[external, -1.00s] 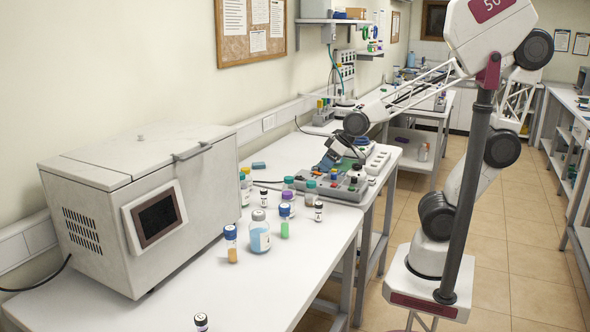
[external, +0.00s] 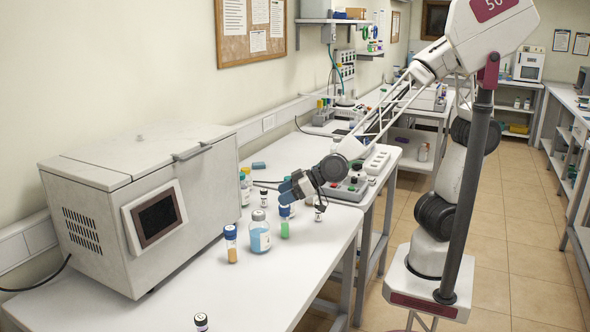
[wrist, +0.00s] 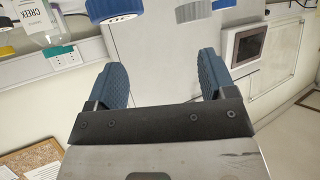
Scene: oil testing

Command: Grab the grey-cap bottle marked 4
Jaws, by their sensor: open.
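A clear bottle with a grey cap and blue liquid (external: 260,236) stands upright on the white table; its number is too small to read. My gripper (external: 285,190) is behind and to the right of it, above the other bottles and apart from it. In the wrist view my gripper (wrist: 162,62) has its two blue fingers spread with nothing between them.
A blue-cap vial with orange contents (external: 231,244) stands left of the grey-cap bottle, and a green-filled vial (external: 285,228) stands close on its right. A large white machine (external: 135,205) fills the table's left side. The table's front area is mostly clear.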

